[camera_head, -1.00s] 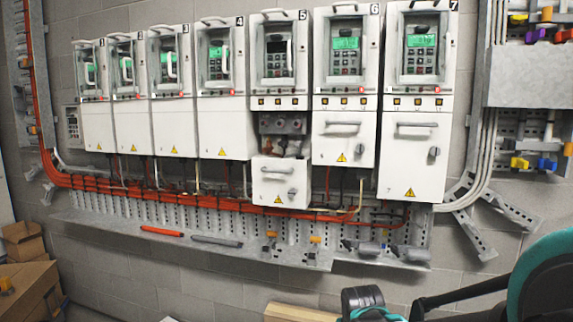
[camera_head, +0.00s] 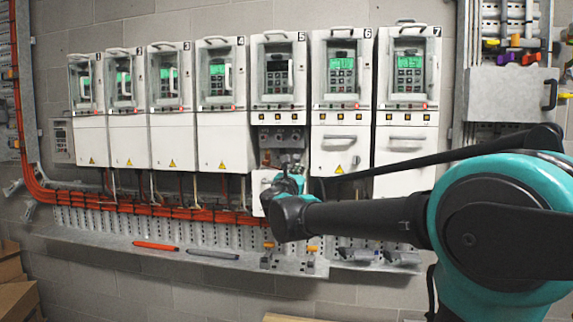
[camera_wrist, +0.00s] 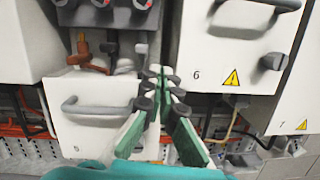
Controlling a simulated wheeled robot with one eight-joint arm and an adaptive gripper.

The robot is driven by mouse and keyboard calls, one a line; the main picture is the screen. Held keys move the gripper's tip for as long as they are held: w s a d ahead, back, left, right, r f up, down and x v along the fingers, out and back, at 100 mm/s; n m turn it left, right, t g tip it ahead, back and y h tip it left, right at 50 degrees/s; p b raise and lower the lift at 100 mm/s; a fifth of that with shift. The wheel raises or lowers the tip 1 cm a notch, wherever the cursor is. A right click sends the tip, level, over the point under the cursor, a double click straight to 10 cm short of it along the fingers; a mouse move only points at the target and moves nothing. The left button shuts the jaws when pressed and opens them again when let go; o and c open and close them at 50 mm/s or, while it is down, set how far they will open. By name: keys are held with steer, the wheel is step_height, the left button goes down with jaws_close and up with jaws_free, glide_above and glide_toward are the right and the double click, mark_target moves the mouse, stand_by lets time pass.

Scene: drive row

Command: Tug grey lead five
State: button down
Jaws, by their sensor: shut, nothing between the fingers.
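Drive 5 (camera_head: 277,78) is in the row on the wall, with its lower terminal compartment (camera_head: 283,139) open. The wrist view shows three leads below its terminals: a brown-orange one (camera_wrist: 84,50), a dark one (camera_wrist: 112,47) and a pale grey one (camera_wrist: 141,56) at the right. The dropped cover marked 5 (camera_wrist: 98,112) hangs below them with a grey handle. My gripper (camera_wrist: 161,72) is shut and empty, its fingertips just right of and slightly below the grey lead; I cannot tell whether they touch.
The closed cover of drive 6 (camera_wrist: 232,50), with a protruding handle and knob, stands close right of my gripper. Orange cables (camera_head: 150,207) run along the rail below. A red pen-like rod (camera_head: 155,246) and a grey one (camera_head: 213,254) lie on the ledge.

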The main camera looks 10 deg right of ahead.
mark_target(297, 148)
steer(key=shift+w+d+r+n+t+y, duration=0.15)
steer(key=shift+w+r+n, duration=0.45)
steer(key=shift+w, duration=1)
steer(key=shift+w+a+r+n+t+y, duration=0.1)
steer(key=shift+w+r+n+t, duration=0.1)
steer(key=shift+w+r, duration=1.15)
steer(key=shift+w+d+r+n+t+y, duration=0.15)
steer(key=shift+w+r+n, duration=0.3)
steer(key=shift+w, duration=1.45)
steer(key=shift+f, duration=0.35)
steer(key=shift+s+r, duration=0.1)
steer(key=shift+r, duration=0.3)
steer(key=s+a, duration=0.3)
steer(key=s, duration=0.6)
steer(key=shift+s, duration=0.2)
